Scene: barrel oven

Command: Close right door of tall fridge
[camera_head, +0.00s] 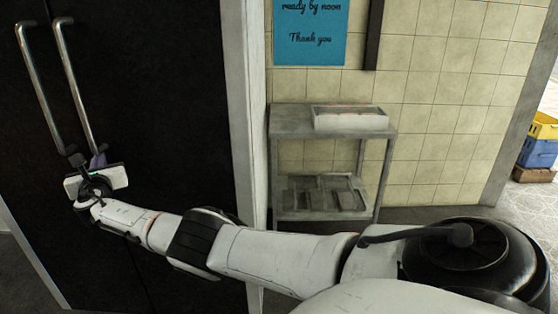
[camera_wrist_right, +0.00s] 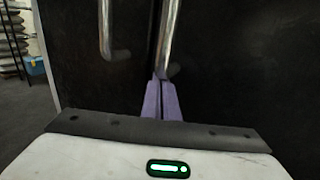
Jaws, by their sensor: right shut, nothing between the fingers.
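The tall fridge has two black doors with long upright metal handles side by side. The right door (camera_head: 165,110) looks flush or nearly flush with the left door (camera_head: 22,130); I cannot tell whether a small gap remains. The right handle (camera_head: 76,85) ends low, just by my right gripper (camera_head: 98,160). My right gripper is shut and empty. In the right wrist view its purple fingers (camera_wrist_right: 161,98) point at the doors near the seam, by the lower end of the right handle (camera_wrist_right: 169,38). The left handle (camera_wrist_right: 106,28) is left of them. My left gripper is out of view.
A pale post (camera_head: 245,120) borders the fridge on the right. Beyond it stands a grey metal rack (camera_head: 290,112) with trays, against a tiled wall. Yellow and blue crates (camera_head: 541,140) are stacked far right. Shelving (camera_wrist_right: 12,45) shows at the wrist view's left edge.

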